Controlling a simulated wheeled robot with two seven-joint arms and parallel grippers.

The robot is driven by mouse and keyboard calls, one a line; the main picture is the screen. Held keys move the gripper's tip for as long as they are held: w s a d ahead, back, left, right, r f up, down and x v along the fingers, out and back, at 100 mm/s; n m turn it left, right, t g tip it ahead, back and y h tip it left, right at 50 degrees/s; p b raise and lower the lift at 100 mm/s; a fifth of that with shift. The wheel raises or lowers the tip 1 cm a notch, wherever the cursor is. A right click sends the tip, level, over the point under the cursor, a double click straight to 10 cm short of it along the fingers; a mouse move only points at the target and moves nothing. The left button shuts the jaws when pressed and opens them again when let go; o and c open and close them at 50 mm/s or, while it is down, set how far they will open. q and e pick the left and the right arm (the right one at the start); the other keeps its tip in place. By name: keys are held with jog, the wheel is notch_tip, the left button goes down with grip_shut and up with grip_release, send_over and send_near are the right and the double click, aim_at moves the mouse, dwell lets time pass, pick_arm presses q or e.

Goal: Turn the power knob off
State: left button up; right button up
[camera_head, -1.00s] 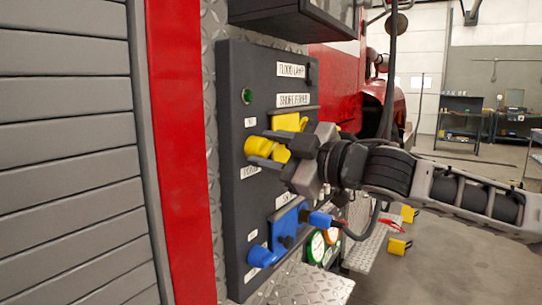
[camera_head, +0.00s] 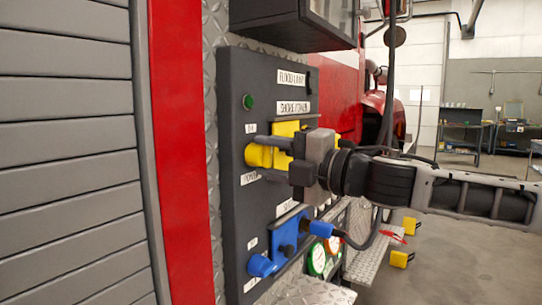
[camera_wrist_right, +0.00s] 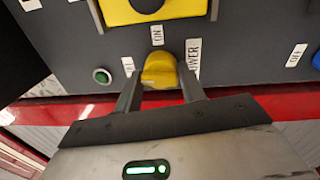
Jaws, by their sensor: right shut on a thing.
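The yellow power knob (camera_head: 257,156) sits on the dark control panel (camera_head: 240,120), below a yellow plate (camera_head: 285,129). My right gripper (camera_head: 262,159) has one finger above the knob and one below it, shut on it. In the right wrist view the knob (camera_wrist_right: 160,70) sits between the two fingertips (camera_wrist_right: 160,84). An ON label (camera_wrist_right: 157,34) is beside the knob, a POWER label (camera_wrist_right: 193,58) is to its right, and another small label is to its left. My left gripper is not in view.
A blue knob (camera_head: 261,265) and blue plate (camera_head: 290,232) with a plugged cable are lower on the panel. A green button (camera_head: 248,102) is above. Round gauges (camera_head: 317,258) stand lower right. A black box (camera_head: 290,22) overhangs the panel.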

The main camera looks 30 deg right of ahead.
jog(key=shift+f+n, duration=0.25)
jog(key=shift+n, duration=0.65)
jog(key=o, duration=0.9)
jog(key=shift+r, duration=0.1)
